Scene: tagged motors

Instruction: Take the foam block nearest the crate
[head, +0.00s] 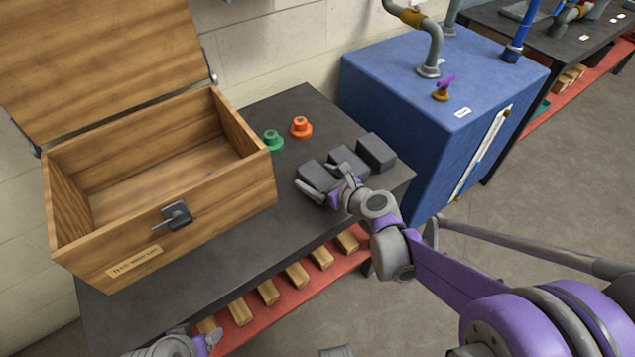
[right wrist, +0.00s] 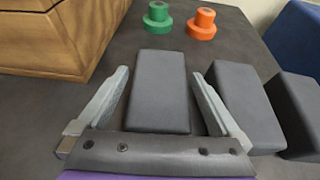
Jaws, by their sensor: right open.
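Three dark grey foam blocks stand in a row on the black table. The one nearest the crate (head: 314,173) also shows in the right wrist view (right wrist: 160,85). The middle block (head: 348,160) and the far block (head: 376,151) are to its right. The wooden crate (head: 173,203) is open, its lid raised. My right gripper (head: 321,182) is open, with one finger on each side of the nearest block. In the wrist view a gap shows beside each finger. My left gripper (head: 207,341) is partly in view at the bottom edge; its jaws are unclear.
A green stepped piece (head: 273,141) and an orange one (head: 301,128) stand behind the blocks. A blue cabinet (head: 440,85) with pipes is to the right of the table. The middle block is close beside my right finger. Wooden bars lie on a red shelf (head: 285,306) below.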

